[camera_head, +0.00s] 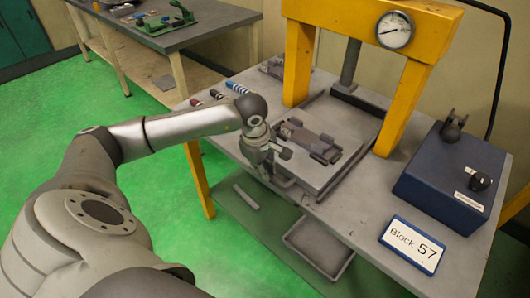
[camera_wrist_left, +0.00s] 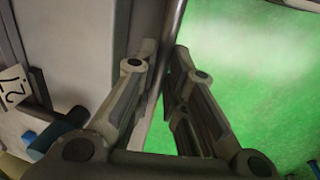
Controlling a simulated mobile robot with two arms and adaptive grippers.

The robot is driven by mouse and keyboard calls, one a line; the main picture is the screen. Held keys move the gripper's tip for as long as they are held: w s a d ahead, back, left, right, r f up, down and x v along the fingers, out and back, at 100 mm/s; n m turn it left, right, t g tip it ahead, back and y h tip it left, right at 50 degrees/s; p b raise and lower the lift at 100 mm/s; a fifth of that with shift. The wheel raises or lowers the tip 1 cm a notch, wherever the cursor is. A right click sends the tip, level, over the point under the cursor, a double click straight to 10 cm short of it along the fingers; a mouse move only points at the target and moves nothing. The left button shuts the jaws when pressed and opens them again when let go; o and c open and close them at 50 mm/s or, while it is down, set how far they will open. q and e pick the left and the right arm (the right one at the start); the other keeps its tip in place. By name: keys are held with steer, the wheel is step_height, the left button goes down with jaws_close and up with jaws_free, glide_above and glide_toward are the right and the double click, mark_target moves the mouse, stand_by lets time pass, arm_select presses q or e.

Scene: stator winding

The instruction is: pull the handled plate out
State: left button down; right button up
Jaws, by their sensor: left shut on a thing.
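The handled plate (camera_head: 306,172) is a flat grey plate on the table under the yellow press frame. A dark grey block-like part (camera_head: 308,140) lies on it. My left gripper (camera_head: 274,158) is at the plate's front left edge, shut on the handle, which it mostly hides in the head view. In the left wrist view, my gripper's fingers (camera_wrist_left: 165,62) close around a thin grey bar along the plate's edge, with green floor beyond. My right gripper is in neither view.
The yellow press frame (camera_head: 297,62) with a round gauge (camera_head: 395,30) stands over the plate. A blue control box (camera_head: 448,178) and a "Block 57" sign (camera_head: 412,244) are to the right. An empty-looking grey tray (camera_head: 318,262) sits below the table's front edge.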

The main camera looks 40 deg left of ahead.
arm_select(q)
steer(key=c, duration=1.5)
jaws_free()
steer(key=r, duration=0.4)
steer(key=s+r, duration=0.1)
steer(key=r, duration=0.3)
steer(key=s+r, duration=0.1)
steer(key=r, duration=0.3)
steer(key=shift+s+a, duration=0.1)
steer(key=shift+f, duration=0.1)
